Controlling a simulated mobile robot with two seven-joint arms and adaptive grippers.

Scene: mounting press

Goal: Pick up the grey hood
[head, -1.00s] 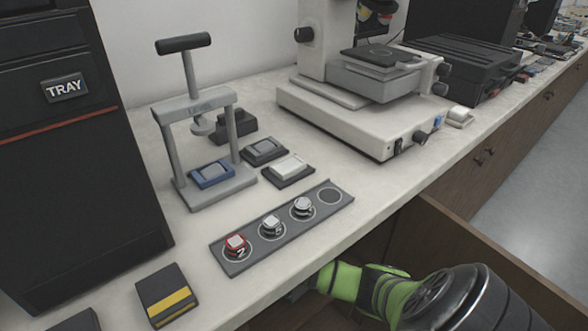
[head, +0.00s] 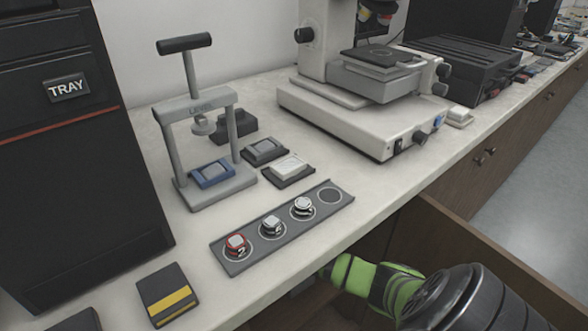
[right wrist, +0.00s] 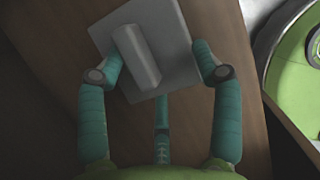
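The grey hood (right wrist: 172,55) is a flat, square grey piece with a raised ridge, shown at the top middle of the right wrist view over a brown wooden surface. My right gripper (right wrist: 160,75) is open, its teal fingers spread on either side of the hood's near part. The ridge lies between the fingers, and I cannot tell whether they touch the hood. In the head view my right arm reaches down at the open drawer below the bench edge; its fingers are mostly hidden there and the hood is not visible. My left gripper is not in view.
The open drawer (head: 500,262) has a raised wooden wall beside my right arm. On the bench stand a grey hand press (head: 190,115), a dark strip with several small mounts (head: 243,262), a microscope (head: 340,115) and a black cabinet labelled TRAY (head: 75,180).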

